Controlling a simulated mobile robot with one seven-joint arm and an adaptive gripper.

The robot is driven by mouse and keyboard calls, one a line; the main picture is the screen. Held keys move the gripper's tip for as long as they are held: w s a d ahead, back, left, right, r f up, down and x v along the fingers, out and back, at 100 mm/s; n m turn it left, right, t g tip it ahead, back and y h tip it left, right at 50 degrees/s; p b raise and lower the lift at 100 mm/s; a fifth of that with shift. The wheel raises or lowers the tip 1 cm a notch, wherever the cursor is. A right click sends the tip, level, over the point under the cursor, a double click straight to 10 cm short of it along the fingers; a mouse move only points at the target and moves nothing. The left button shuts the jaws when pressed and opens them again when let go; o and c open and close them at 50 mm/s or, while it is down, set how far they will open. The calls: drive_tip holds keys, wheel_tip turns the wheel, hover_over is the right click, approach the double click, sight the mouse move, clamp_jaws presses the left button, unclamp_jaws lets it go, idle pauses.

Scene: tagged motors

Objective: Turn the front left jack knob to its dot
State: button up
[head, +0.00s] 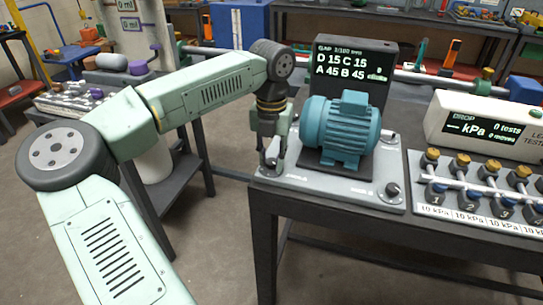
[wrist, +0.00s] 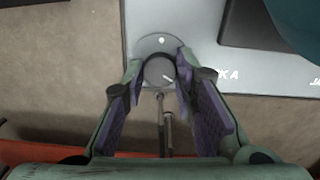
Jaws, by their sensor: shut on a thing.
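The front left jack knob (wrist: 157,72) is a round dark grey cap at the near left corner of the grey base plate (head: 325,188). Its white pointer line slants toward the lower right in the wrist view. Its white dot (wrist: 161,41) is on the plate above the knob there, so pointer and dot are apart. My gripper (wrist: 160,68) points down and is shut on the knob, one finger on each side. In the head view my gripper (head: 272,163) hides most of the knob. Lettering ending in "KA" is printed to its right.
A teal motor (head: 340,128) stands on the plate, right of my gripper. A gap display (head: 352,68) behind it reads D 15, C 15, A 45, B 45. Another jack knob (head: 392,190) is at the front right corner. A leak tester (head: 480,122) stands further right.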

clamp_jaws()
drive_tip(key=shift+m, duration=0.3)
drive_tip(key=m+b, duration=0.1)
drive_tip(key=m, duration=0.4)
drive_tip(key=shift+b, duration=0.35)
drive_tip(key=m, duration=0.6)
idle(0.4)
drive_tip(key=o, duration=0.7)
unclamp_jaws()
drive_tip(key=shift+o, duration=0.2)
